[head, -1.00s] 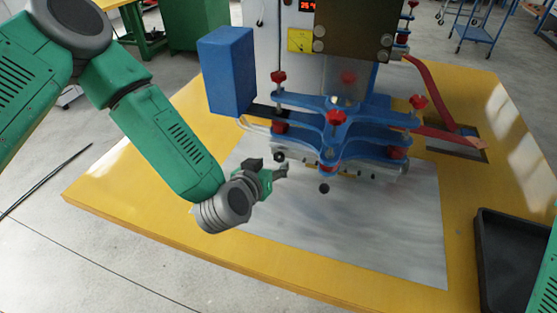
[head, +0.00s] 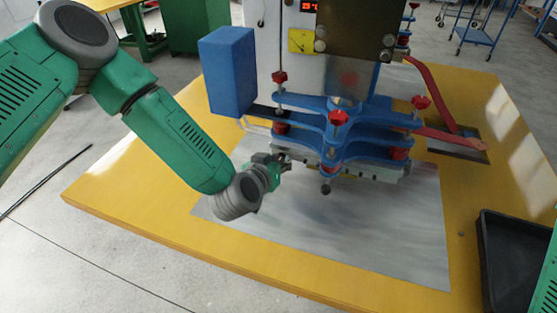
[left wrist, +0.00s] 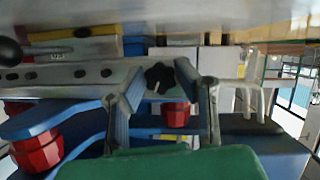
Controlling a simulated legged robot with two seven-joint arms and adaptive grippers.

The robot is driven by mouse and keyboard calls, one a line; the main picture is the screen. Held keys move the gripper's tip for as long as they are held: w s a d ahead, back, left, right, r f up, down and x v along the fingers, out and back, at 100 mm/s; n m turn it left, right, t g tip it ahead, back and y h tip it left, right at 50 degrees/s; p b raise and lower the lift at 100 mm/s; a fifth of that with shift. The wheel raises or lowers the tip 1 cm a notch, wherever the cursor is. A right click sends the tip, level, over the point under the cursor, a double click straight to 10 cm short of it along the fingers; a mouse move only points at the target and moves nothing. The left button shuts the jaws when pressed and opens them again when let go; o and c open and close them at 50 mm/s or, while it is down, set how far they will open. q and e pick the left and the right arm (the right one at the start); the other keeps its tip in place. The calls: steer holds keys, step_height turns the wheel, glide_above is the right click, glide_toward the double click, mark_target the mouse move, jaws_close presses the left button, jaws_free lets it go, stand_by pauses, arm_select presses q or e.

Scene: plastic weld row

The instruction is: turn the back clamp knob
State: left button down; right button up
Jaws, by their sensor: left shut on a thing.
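A black lobed knob (left wrist: 159,78) with a pale mark on it sits on the grey bar (left wrist: 95,75) of the clamp fixture in the left wrist view. My left gripper (left wrist: 160,69) has one fingertip on each side of this knob and is shut on it. In the head view my left gripper (head: 287,161) reaches the left end of the fixture below the blue plates (head: 335,127), and it hides the knob there. A black ball (head: 325,189) stands out at the fixture's front; it also shows in the left wrist view (left wrist: 9,51). My right gripper is out of view.
Red knobs (head: 338,118) top the blue plates. A blue box (head: 228,72) stands at the back left, and a red lever (head: 432,92) at the right. A black tray (head: 485,265) lies at the right. The grey sheet (head: 370,240) in front is clear.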

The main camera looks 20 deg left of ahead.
arm_select(q)
steer(key=shift+n+h+b, duration=0.45)
steer(key=shift+n+h, duration=0.35)
steer(key=shift+n, duration=0.3)
steer(key=c, duration=1.3)
jaws_free()
steer(key=shift+o, duration=0.2)
steer(key=shift+a, duration=0.1)
steer(key=v, duration=1.2)
steer(key=shift+f, duration=0.1)
